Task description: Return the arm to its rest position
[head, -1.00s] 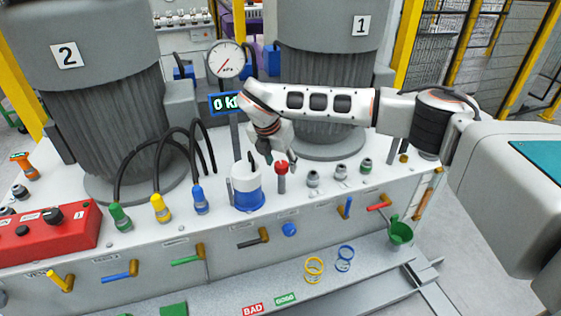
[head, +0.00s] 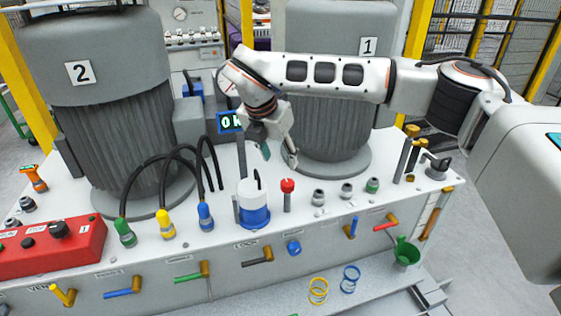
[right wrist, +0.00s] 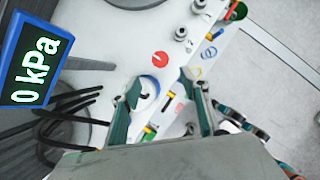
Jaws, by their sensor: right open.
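My right arm (head: 330,77) comes in from the right in the head view, bent down at its wrist. My right gripper (head: 277,160) is open and empty, in the air above and behind the red knob (head: 287,186) and the blue-and-white cylinder (head: 253,205). In the right wrist view the two fingers of the right gripper (right wrist: 158,90) stand apart. Between and beyond them show the red knob (right wrist: 160,59) and the cylinder, partly hidden by a finger. My left gripper is not in view.
Motor 1 (head: 335,25) stands behind the right gripper and motor 2 (head: 95,60) at left. A kPa display (head: 229,122) stands beside the wrist; it also shows in the right wrist view (right wrist: 32,62). Several hoses, valves and fittings line the bench. A green funnel (head: 406,252) hangs at the front right.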

